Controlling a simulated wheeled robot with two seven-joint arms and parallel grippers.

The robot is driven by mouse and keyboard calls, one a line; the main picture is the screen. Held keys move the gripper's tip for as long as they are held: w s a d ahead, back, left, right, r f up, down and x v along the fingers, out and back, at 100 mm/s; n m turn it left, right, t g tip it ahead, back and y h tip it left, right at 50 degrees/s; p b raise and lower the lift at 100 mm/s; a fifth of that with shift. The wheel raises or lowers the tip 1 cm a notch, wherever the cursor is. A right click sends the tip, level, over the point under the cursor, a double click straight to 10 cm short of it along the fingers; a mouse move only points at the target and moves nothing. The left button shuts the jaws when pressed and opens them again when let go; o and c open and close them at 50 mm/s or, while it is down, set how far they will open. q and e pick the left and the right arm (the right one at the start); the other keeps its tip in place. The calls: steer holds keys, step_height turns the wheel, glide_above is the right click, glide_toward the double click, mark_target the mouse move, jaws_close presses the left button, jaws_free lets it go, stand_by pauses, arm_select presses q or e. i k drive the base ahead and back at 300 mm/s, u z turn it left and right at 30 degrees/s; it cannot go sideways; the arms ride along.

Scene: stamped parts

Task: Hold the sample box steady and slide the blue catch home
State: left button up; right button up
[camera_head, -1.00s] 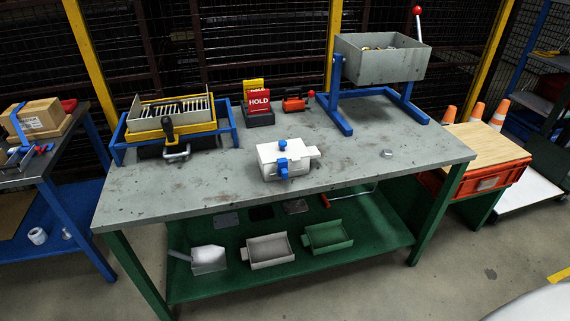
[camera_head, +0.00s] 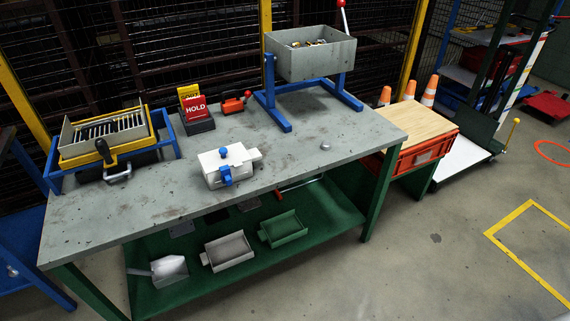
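The white sample box (camera_head: 211,163) stands upright near the front edge of the grey workbench (camera_head: 290,165), left of its middle. A blue knob (camera_head: 223,152) sits on its lid. The blue catch (camera_head: 226,176) is on the front face. A white tab sticks out at the box's right side. I cannot tell how far along the catch sits. Neither of my grippers shows in the head view, and nothing touches the box.
A yellow sieve tray in a blue frame (camera_head: 171,147) stands at left. Behind the box are a red HOLD sign (camera_head: 196,108) and a red clamp (camera_head: 236,105). A grey hopper (camera_head: 335,60) on blue legs stands at back right. Bench space around the box is clear.

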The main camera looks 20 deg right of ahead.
mark_target(226, 170)
steer(key=z, duration=1)
steer(key=i, duration=0.8)
steer(key=z, duration=0.85)
steer(key=i, duration=1.05)
steer(key=u, duration=2.45)
